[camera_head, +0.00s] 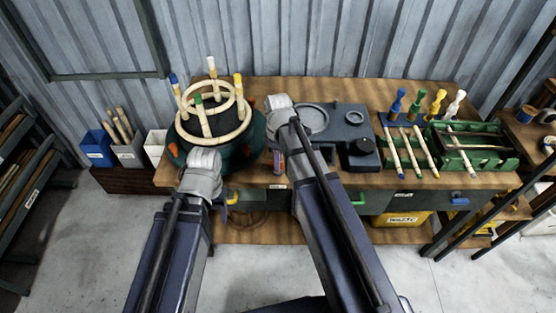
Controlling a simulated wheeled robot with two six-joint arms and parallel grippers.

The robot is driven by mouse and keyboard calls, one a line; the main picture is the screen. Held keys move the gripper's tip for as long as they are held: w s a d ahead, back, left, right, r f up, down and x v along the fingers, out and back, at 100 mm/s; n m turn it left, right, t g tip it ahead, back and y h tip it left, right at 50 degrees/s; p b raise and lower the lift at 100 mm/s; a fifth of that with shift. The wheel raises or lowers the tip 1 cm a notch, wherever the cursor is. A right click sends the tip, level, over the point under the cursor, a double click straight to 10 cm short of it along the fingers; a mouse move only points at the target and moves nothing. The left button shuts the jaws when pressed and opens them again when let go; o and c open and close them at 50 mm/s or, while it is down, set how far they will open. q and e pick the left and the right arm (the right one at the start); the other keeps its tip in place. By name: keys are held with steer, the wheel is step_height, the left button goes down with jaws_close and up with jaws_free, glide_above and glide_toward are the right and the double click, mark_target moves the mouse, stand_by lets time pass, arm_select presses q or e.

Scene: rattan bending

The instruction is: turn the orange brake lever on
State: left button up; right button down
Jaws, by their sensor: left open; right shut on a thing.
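A dark green round stand (180,155) with orange pads on its rim carries a ring frame of pale rattan (205,108) with coloured-tipped uprights. I cannot pick out the orange brake lever for certain; an orange patch (173,149) shows at the stand's left edge. My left gripper (196,160) is at the stand's front; its wrist hides most of its jaws, which are open. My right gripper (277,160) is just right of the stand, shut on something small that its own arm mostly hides.
A dark grey device (348,122) with a round plate sits at the bench's middle. Rattan sticks (408,150) and a green rack (470,160) lie to the right. Blue, grey and white bins (98,155) stand left. Bare bench wood (300,88) shows along the back edge.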

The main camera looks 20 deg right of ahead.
steer(key=m, duration=0.4)
steer(key=shift+m, duration=0.3)
steer(key=m, duration=0.3)
steer(key=shift+m, duration=0.3)
steer(key=m, duration=0.4)
steer(key=shift+m, duration=2)
steer(key=c, duration=0.7)
jaws_free()
steer(key=shift+r, duration=0.1)
